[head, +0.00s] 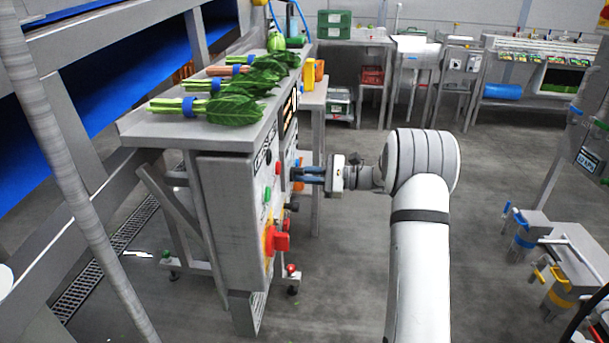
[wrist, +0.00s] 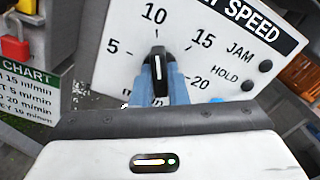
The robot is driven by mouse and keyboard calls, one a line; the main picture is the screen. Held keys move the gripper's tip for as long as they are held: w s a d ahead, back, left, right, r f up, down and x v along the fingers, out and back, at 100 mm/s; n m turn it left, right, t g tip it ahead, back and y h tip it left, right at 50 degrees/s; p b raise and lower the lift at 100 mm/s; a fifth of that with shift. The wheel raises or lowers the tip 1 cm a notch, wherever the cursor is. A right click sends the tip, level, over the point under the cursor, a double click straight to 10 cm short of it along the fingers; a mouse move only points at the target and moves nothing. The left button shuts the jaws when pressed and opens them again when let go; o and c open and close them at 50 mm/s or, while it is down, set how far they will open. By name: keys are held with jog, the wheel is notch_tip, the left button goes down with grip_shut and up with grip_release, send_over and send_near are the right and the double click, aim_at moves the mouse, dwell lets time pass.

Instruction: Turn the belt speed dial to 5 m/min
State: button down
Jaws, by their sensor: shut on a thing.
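The belt speed dial (wrist: 158,62) is a black knob with a white pointer line on a white scale plate (wrist: 110,75) in the wrist view. The scale shows 5, 10, 15 and 20, and the pointer line stands nearly upright, toward the 10. My gripper (wrist: 160,76) has its two blue fingers shut on the knob, one on each side. In the head view my gripper (head: 299,174) reaches from the right to the front of the grey control cabinet (head: 229,210); the knob is hard to make out there.
A red switch (head: 278,240) sits lower on the cabinet front. Bunches of greens (head: 233,108) lie on the ledge above. In the wrist view, a JAM HOLD label and a dark button (wrist: 265,66) are right of the dial, and a green chart (wrist: 25,92) is at left.

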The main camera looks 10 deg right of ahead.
jog(key=shift+n+b, duration=0.3)
jog(key=shift+n, duration=0.1)
jog(key=n+b, duration=1)
jog(key=n, duration=0.1)
jog(key=shift+d, duration=0.1)
dwell(0.3)
jog(key=c, duration=1.4)
grip_release()
jog(key=shift+c, duration=0.2)
